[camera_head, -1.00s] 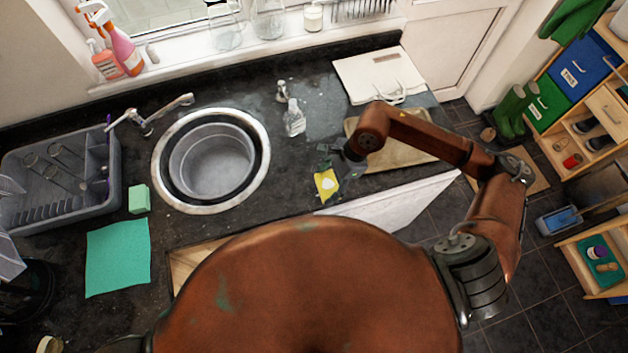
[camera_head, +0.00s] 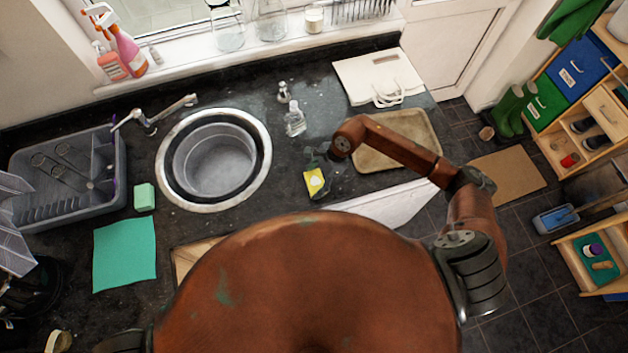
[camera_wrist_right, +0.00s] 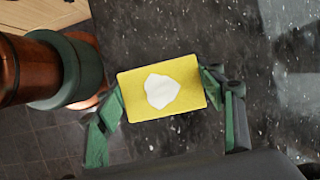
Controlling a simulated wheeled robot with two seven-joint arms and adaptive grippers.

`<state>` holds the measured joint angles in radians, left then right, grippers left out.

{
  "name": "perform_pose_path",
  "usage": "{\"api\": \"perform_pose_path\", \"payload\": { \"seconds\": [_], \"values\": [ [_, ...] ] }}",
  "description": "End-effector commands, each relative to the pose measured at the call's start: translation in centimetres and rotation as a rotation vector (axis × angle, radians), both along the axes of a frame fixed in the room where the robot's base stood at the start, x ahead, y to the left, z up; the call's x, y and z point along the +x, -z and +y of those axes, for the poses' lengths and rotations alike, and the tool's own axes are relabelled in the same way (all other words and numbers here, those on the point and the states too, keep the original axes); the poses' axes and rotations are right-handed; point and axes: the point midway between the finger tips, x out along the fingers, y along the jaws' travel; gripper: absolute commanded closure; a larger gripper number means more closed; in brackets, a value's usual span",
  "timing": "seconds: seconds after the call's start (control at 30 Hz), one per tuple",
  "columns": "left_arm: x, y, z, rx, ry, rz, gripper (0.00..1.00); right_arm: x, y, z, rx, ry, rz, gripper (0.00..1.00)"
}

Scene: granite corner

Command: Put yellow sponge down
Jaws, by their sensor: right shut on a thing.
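The yellow sponge (camera_head: 311,186) has a white patch on its top face. In the head view it is over the dark granite counter, right of the round sink. My right gripper (camera_head: 318,168) is shut on it. In the right wrist view the yellow sponge (camera_wrist_right: 182,82) sits between the green fingers of the right gripper (camera_wrist_right: 162,95), gripped at its two short ends. The counter shows behind it; whether the sponge touches it I cannot tell. My left gripper is not in view.
The sink (camera_head: 213,160) is left of the sponge. A clear bottle (camera_head: 294,120) stands behind it. A tan tray (camera_head: 398,140) lies to the right. A green sponge (camera_head: 144,197) and a teal cloth (camera_head: 125,253) lie left. Bare counter surrounds the sponge.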

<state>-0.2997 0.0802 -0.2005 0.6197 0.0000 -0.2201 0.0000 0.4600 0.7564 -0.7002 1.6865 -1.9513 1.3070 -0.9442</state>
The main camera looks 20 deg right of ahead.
Motion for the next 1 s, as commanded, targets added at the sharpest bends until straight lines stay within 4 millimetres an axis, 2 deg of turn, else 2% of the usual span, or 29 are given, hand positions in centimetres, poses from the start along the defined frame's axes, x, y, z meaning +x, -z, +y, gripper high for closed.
{"api": "perform_pose_path", "payload": {
  "seconds": [0.17,0.2,0.43,0.8,0.87,1.0],
  "values": [
    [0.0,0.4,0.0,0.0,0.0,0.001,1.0,0.0,0.3,0.0,0.0,0.0,0.0,0.64],
    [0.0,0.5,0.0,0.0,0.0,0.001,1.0,0.0,0.3,0.0,0.0,0.0,0.0,0.37],
    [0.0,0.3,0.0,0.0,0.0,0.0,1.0,0.0,0.2,0.0,0.0,0.0,0.0,0.21],
    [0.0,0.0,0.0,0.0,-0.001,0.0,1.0,0.0,-0.1,0.0,0.0,0.0,0.0,0.2],
    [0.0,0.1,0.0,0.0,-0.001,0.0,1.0,0.1,-0.5,-0.2,0.0,0.0,-0.003,0.2],
    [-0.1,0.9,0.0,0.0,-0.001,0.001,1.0,0.1,-2.4,-1.2,-0.003,-0.002,-0.004,0.2]
  ]
}}
